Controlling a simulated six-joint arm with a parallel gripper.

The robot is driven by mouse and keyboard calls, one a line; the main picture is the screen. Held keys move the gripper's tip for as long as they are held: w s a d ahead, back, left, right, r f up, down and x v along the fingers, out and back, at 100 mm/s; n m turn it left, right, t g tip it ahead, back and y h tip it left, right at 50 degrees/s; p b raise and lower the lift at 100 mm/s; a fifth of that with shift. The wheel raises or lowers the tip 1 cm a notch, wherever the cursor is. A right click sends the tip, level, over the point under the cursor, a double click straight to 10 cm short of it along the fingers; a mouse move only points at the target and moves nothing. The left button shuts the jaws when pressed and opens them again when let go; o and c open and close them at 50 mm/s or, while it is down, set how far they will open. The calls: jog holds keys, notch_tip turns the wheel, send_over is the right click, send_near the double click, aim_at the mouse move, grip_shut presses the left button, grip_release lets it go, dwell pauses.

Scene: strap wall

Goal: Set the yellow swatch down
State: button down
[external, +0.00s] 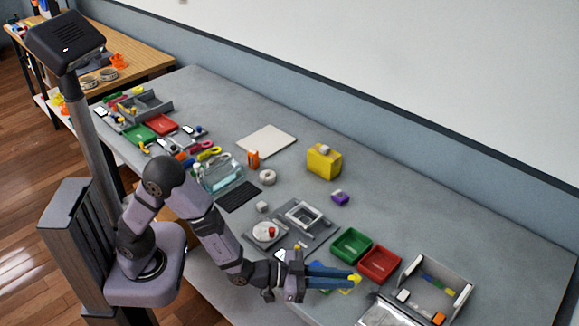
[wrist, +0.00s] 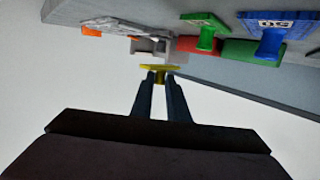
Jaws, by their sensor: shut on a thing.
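The yellow swatch (external: 352,285) is a small piece at the tips of my gripper (external: 354,278), near the front edge of the grey table. In the wrist view the yellow swatch (wrist: 160,68) sits crosswise between the two dark fingertips (wrist: 161,76), which are shut on it. It appears held above the tabletop. My gripper partly hides it in the external view.
A green tray (external: 351,245) and a red tray (external: 379,263) stand behind the gripper. A grey open box (external: 452,274) with small pieces is to the right. The wrist view shows a green swatch (wrist: 205,32) and a blue swatch (wrist: 265,36) nearby.

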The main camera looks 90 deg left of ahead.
jog(key=shift+r, duration=2)
